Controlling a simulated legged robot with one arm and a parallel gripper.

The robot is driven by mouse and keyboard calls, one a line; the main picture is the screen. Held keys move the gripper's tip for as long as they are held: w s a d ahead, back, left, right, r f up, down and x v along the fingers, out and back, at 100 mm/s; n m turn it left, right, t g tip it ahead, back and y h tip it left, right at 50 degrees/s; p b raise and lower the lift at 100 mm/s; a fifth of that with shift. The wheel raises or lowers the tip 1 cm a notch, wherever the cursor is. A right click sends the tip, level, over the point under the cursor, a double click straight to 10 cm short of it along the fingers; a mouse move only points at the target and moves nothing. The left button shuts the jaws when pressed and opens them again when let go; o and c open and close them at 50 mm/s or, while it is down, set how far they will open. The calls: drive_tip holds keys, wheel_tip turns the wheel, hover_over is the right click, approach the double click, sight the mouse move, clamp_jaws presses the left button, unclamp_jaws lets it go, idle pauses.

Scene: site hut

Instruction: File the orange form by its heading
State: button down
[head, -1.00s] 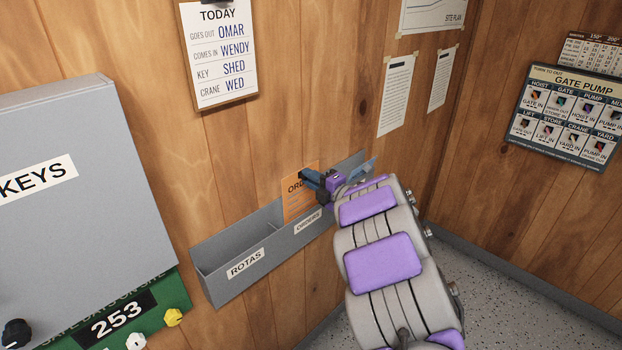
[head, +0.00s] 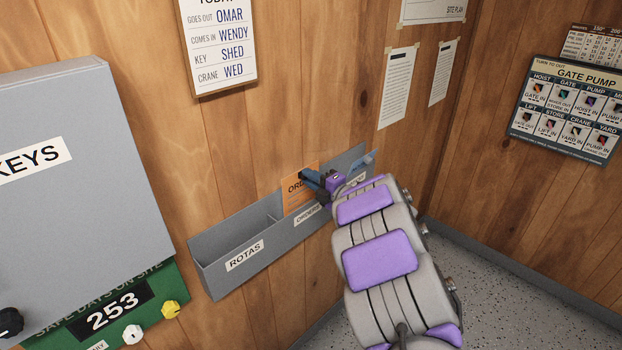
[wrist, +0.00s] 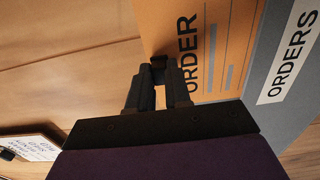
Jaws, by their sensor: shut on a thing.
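The orange form (head: 298,186) has a heading that reads ORDER in the wrist view (wrist: 222,40). It stands at the ORDERS section of the grey wall rack (head: 218,280), with its lower part hidden behind the rack's front. The ORDERS label (wrist: 289,50) is beside the form in the wrist view. My gripper (head: 308,176) is shut on the form's upper edge, and the fingertips (wrist: 160,68) show at that edge in the wrist view. The ROTAS section (head: 245,255) is to the left and looks empty. My arm hides most of the rack's right section and its label.
A grey KEYS cabinet (head: 75,180) is at the left, above a green board (head: 90,320) showing 253. A TODAY clipboard (head: 220,45) hangs above the rack. Papers (head: 397,90) and a GATE PUMP board (head: 565,110) are on the walls at the right. Speckled floor (head: 470,290) is clear.

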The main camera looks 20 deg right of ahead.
drive_tip(key=c, duration=1)
unclamp_jaws()
drive_tip(key=p+v, duration=0.3)
drive_tip(key=v, duration=1.4)
drive_tip(key=shift+s+d, duration=0.1)
drive_tip(key=shift+s, duration=0.05)
